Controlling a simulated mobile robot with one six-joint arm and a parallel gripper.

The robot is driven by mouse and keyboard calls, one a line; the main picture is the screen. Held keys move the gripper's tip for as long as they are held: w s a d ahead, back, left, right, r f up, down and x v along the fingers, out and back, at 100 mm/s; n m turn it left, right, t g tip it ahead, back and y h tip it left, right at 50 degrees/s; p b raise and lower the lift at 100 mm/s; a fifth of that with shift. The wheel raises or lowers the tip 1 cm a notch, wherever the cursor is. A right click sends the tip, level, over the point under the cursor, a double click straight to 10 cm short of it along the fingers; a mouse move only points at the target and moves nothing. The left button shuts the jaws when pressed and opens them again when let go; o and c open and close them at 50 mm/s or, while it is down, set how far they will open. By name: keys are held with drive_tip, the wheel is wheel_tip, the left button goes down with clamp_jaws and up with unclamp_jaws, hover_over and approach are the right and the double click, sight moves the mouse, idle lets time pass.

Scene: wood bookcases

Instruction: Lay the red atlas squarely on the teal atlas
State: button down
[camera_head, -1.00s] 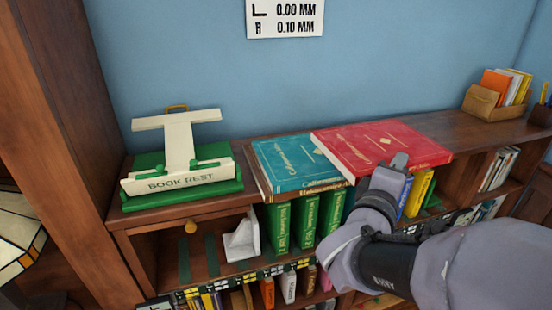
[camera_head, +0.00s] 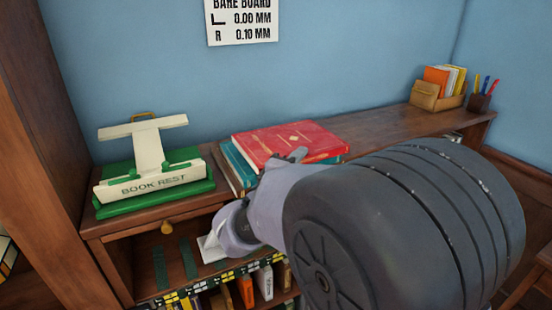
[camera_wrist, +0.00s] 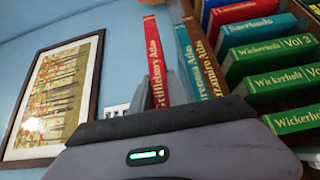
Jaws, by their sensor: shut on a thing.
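The red atlas (camera_head: 288,138) is over the teal atlas (camera_head: 236,166), covering most of it. A strip of teal shows along the left and a little below the right front corner. In the wrist view, the red spine (camera_wrist: 154,62) stands apart from the teal spine (camera_wrist: 186,62), with a gap between them. The brown atlas (camera_wrist: 204,62) lies under the teal one. My gripper (camera_head: 290,157) is shut on the front edge of the red atlas; my arm hides part of that edge. Exact squareness cannot be told.
The book rest (camera_head: 150,170) stands left on the bookcase top. A wooden organiser (camera_head: 435,95) and pen cup (camera_head: 480,101) stand far right. A white bookend (camera_head: 212,247) stands on that shelf. The top right of the stack is clear.

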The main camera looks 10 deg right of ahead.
drive_tip(key=shift+w, duration=0.4)
wheel_tip(320, 180, down, 3)
drive_tip(key=shift+a+f+b, duration=0.1)
drive_tip(key=shift+f+b, duration=0.05)
drive_tip(key=shift+b, duration=1.1)
drive_tip(key=c, duration=1.3)
unclamp_jaws()
drive_tip(key=shift+f, duration=0.2)
drive_tip(key=p+v, duration=0.2)
drive_tip(key=v, duration=1)
drive_tip(key=shift+r, duration=0.2)
